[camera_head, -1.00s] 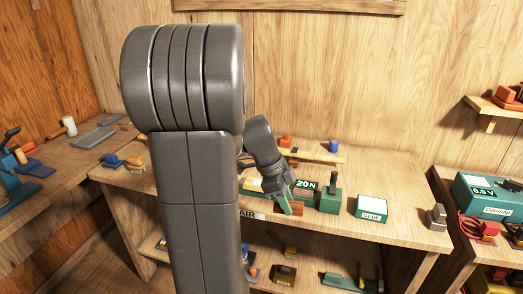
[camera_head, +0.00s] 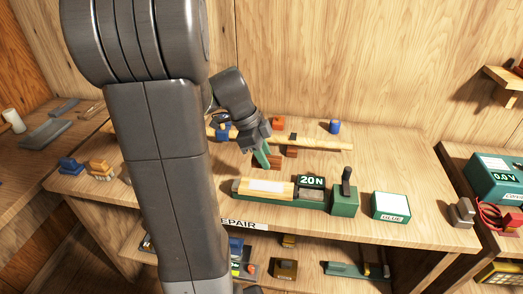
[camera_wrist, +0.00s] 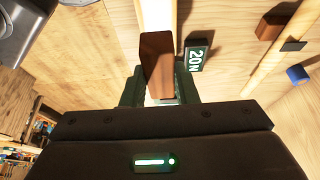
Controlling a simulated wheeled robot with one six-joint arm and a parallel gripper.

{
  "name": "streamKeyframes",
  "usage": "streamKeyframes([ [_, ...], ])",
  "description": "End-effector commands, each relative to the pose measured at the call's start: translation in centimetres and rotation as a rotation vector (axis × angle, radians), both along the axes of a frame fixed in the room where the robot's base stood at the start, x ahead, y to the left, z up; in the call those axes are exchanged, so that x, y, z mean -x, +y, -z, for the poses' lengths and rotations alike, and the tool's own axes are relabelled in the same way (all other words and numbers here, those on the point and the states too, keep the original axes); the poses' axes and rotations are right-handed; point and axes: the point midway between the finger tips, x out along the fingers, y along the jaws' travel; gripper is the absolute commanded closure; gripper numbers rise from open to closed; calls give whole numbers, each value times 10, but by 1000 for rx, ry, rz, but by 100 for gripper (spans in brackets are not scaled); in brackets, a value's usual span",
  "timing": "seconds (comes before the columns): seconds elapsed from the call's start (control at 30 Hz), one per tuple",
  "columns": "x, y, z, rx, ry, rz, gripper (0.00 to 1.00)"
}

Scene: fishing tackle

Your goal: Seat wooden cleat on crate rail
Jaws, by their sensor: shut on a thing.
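My gripper (camera_head: 262,158) is shut on the wooden cleat (camera_head: 275,161), a small reddish-brown block. In the wrist view the cleat (camera_wrist: 157,65) stands between the two green fingers. A pale wooden rail (camera_head: 265,187) with a white patch lies in a green fixture on the bench, beside a display (camera_head: 312,182) reading 20 N. In the head view the gripper appears just behind the rail and apart from it. In the wrist view the cleat overlaps the near part of the rail (camera_wrist: 158,14); its height above it is hard to tell.
A long wooden pole (camera_head: 325,145) lies behind the gripper, with a brown block (camera_head: 292,152) by it. A green block with a dark lever (camera_head: 344,198) stands at the fixture's right end. A GLUE box (camera_head: 390,206) is farther right. The bench between box and pole is clear.

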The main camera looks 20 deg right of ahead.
Motion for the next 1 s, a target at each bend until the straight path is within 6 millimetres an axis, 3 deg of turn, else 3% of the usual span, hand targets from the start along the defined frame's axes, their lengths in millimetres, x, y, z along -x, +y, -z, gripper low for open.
streamKeyframes([
  [0.37, 0, 1, 3, 1, 2, 0, 96],
  [1.0, -1, 0, 57, 2, 1, 0, 96],
])
